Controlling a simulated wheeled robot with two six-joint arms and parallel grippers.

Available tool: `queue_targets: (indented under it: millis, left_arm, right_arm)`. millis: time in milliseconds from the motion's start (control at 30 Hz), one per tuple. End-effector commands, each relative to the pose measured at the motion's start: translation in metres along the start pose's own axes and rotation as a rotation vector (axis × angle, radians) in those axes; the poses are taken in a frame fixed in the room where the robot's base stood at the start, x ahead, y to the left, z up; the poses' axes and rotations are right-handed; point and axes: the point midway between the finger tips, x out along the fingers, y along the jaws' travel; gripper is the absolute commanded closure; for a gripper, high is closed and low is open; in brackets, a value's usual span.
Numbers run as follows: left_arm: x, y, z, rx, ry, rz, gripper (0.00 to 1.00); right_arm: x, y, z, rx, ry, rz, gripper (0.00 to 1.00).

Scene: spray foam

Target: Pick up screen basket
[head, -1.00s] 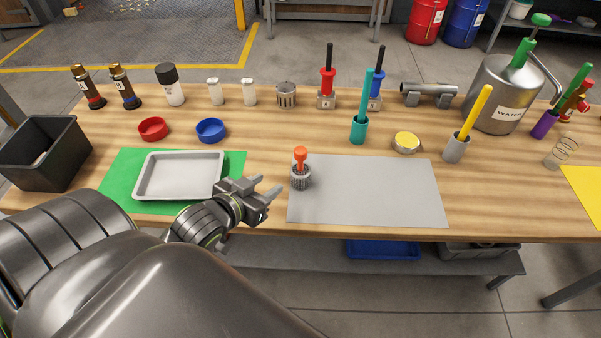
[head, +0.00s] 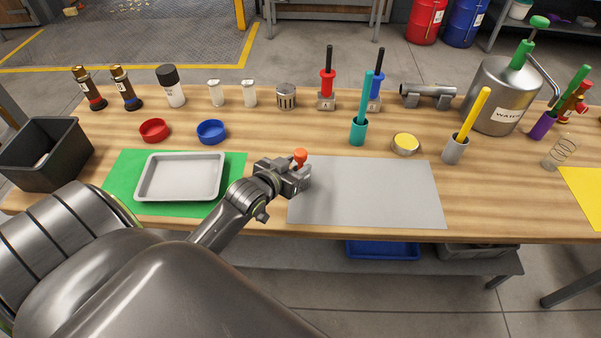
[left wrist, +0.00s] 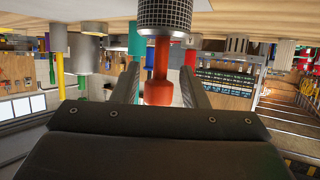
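The screen basket, a small grey mesh cylinder with an orange handle (head: 300,156), stands at the left edge of the grey mat (head: 390,195). In the head view my left gripper (head: 296,177) hides its mesh body, and only the orange top shows. The left wrist view is upside down and shows the mesh (left wrist: 165,14) at the top with the orange handle (left wrist: 159,85) pointing down. The fingers of my left gripper (left wrist: 160,88) are open, one on each side of the handle, with gaps visible. My right gripper is in neither view.
A grey tray (head: 147,181) on a green mat lies to the left. A slotted metal cup (head: 286,96), a teal holder (head: 358,131) and a yellow-topped tin (head: 405,144) stand behind. A black bin (head: 40,165) is far left. The grey mat's right part is clear.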

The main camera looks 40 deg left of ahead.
Motion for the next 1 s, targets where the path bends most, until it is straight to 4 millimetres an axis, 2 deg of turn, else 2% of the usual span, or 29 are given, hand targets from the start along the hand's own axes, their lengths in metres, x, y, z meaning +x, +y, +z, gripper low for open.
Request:
queue_targets:
  millis: [400,767,1000]
  left_arm:
    - [0.044,0.0,0.007,-0.001,0.0,0.0,0.6]
    - [0.05,0.0,0.008,0.0,0.0,0.0,0.6]
    - [0.049,0.0,0.008,0.0,0.0,0.0,0.92]
  right_arm:
    - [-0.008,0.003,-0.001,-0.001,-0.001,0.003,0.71]
    - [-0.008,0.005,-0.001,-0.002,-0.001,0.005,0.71]
    - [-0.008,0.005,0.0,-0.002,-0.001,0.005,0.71]
